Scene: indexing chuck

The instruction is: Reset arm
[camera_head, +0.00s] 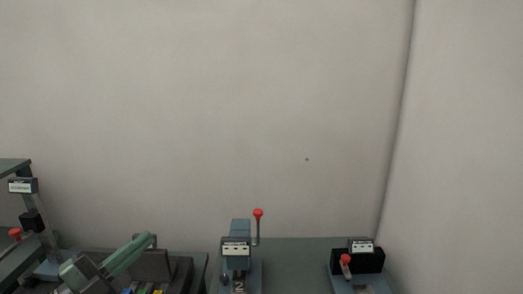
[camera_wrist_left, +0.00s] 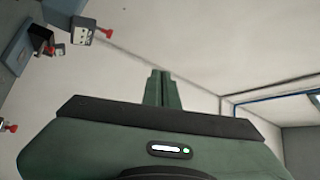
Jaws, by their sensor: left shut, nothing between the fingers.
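My left gripper (camera_wrist_left: 160,88) shows in the left wrist view with its two green fingers pressed together and nothing between them. It points toward bare wall there and touches nothing that I can see. In the head view, green parts of my left arm show at the bottom left, over a dark fixture (camera_head: 182,272). My right gripper is in neither view.
A blue-grey device (camera_head: 240,228) with an upright red-knobbed lever (camera_head: 258,213) stands at the bottom centre. A black device (camera_head: 371,261) with a red knob (camera_head: 345,259) stands to its right. Another labelled device (camera_head: 23,186) is at the left edge. The wall behind is bare.

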